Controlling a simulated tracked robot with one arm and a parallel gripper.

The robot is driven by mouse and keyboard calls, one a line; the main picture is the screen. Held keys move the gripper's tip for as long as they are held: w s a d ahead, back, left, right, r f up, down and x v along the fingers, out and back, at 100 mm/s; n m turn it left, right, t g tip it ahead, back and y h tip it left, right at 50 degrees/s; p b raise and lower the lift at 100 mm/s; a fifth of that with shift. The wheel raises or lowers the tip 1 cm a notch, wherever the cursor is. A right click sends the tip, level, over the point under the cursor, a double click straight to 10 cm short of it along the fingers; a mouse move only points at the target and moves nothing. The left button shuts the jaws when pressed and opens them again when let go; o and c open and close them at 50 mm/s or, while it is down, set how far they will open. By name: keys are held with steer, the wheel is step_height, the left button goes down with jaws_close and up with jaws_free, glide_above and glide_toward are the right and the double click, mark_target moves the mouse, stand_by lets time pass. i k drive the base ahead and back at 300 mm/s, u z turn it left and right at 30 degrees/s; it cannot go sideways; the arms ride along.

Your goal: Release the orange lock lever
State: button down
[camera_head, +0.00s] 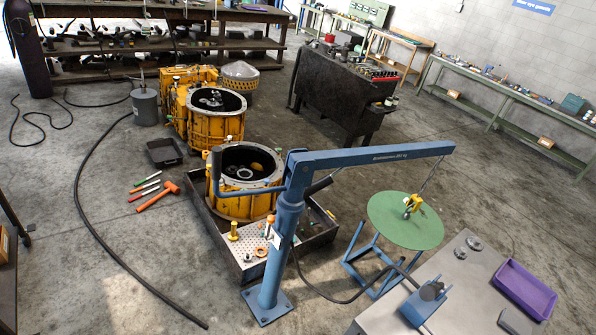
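A blue jib crane (287,215) stands bolted to the floor, its boom reaching right over a round green table (383,219). A yellow hook (413,203) hangs from the boom at the green tabletop; I cannot tell if it touches. A small upright orange part (270,226) shows just left of the crane column. It is too small to tell whether it is the lock lever or whether it is joined to the column. No other clear lever in orange shows. My gripper is not in view.
Yellow housings (212,118) stand behind the crane, one in a dark tray (222,237). An orange hammer (157,196) and hand tools lie on the floor at left, near a black hose (86,205). A purple bin (524,287) sits on the grey bench at lower right.

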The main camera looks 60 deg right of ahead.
mark_target(271, 219)
steer(key=z, duration=0.3)
steer(key=i, duration=0.6)
steer(key=z, duration=0.4)
steer(key=k, duration=0.85)
steer(key=z, duration=0.2)
steer(key=i, duration=0.85)
steer(key=u, duration=0.1)
